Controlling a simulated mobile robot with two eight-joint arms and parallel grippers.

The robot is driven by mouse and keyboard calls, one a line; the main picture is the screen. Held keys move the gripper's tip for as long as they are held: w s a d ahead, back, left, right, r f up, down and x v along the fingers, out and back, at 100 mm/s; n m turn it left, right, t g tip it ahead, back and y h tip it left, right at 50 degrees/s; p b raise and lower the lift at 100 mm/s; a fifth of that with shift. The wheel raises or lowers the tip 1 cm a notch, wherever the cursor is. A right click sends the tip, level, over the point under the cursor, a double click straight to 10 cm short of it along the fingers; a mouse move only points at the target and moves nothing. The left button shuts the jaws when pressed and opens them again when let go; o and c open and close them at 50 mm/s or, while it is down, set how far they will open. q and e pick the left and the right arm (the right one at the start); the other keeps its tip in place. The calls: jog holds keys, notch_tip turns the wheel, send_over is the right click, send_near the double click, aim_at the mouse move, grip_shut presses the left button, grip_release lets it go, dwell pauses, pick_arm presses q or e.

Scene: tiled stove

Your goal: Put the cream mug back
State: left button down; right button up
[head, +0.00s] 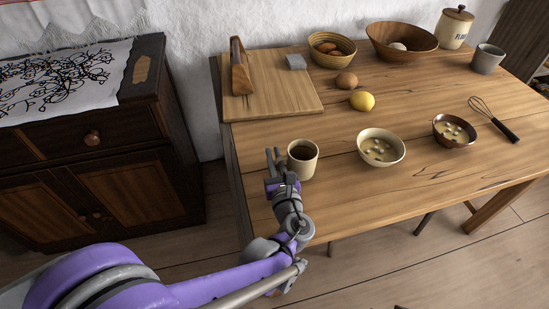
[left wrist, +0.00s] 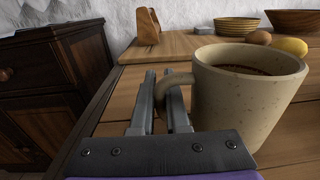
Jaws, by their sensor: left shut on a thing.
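The cream mug (head: 303,160) stands upright at the near left part of the wooden table (head: 330,215), with dark brown contents inside. My left gripper (head: 275,162) is at the mug's left side. In the left wrist view the mug (left wrist: 243,100) is large and speckled, and the left gripper's fingers (left wrist: 163,98) are shut on its handle (left wrist: 172,88). The mug looks level; I cannot tell whether its base touches the table. My right gripper is in neither view.
Right of the mug are a cream bowl (head: 381,147), a brown bowl (head: 454,131) and a whisk (head: 494,119). Behind are a cutting board (head: 270,100), a lemon (head: 362,101), a grey cup (head: 487,59) and a flour jar (head: 454,28). A dark cabinet (head: 90,160) stands left.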

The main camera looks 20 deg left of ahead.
pick_arm(q)
jog(key=shift+f, duration=0.1)
jog(key=shift+f, duration=0.15)
jog(key=c, duration=1.3)
grip_release()
jog(key=o, duration=0.4)
jog(key=shift+s+r, duration=0.15)
jog(key=shift+r, duration=0.05)
jog(key=p+v, duration=0.1)
jog(key=v, duration=1)
jog(key=shift+s+d+f, duration=0.1)
jog(key=shift+s+d, duration=0.2)
